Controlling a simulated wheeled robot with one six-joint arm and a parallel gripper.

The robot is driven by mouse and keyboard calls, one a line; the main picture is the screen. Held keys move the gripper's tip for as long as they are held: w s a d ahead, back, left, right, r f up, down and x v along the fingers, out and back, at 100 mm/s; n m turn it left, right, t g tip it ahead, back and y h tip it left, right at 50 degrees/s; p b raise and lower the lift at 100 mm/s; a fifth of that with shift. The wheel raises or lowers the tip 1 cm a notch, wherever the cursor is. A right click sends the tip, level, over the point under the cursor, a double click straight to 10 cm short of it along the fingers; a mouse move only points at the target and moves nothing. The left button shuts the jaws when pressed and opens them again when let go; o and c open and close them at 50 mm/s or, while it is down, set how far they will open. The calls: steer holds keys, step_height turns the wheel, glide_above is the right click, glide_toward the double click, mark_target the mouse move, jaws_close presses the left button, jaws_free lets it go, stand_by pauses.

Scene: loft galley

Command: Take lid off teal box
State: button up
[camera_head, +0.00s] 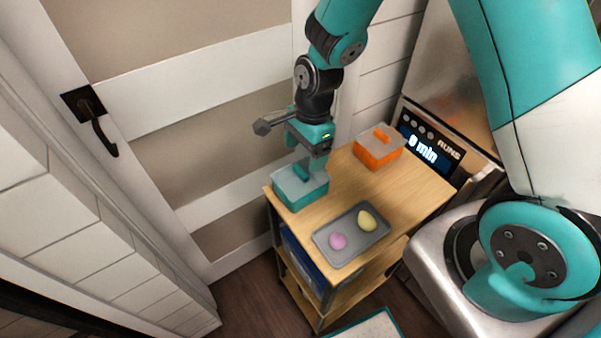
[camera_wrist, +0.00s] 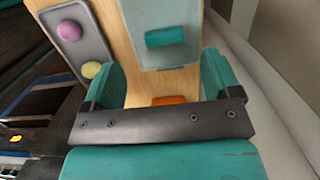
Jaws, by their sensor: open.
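The teal box (camera_head: 299,194) stands at the left back corner of the wooden cart top. Its pale grey-teal lid (camera_head: 287,182) is on it, with a teal bar handle (camera_head: 301,171) in the middle. The lid also shows in the wrist view (camera_wrist: 160,60), with its handle (camera_wrist: 165,37) between and beyond the fingers. My gripper (camera_head: 314,160) is open and empty, just above the box's right side. In the wrist view my gripper (camera_wrist: 162,76) has its two teal fingers wide apart. I cannot tell whether a finger touches the lid.
An orange box (camera_head: 377,153) with a grey lid stands at the cart's back right. A grey tray (camera_head: 335,258) at the front holds a pink ball (camera_head: 338,241) and a yellow egg-shaped thing (camera_head: 367,221). An appliance with a display (camera_head: 424,147) is at the right. The cart's middle is clear.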

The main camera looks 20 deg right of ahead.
mark_target(301, 171)
steer(key=shift+w+a+f+p, duration=0.1)
steer(key=shift+f+p, duration=0.15)
steer(key=shift+f, duration=0.75)
steer(key=shift+s+a+f+p, duration=0.15)
steer(key=shift+f+p, duration=0.15)
steer(key=shift+f, duration=0.65)
steer(key=shift+w+a+f+p, duration=0.15)
steer(key=shift+f+p, duration=0.1)
steer(key=shift+f, duration=0.75)
steer(key=shift+c, duration=0.5)
steer(key=c, duration=0.9)
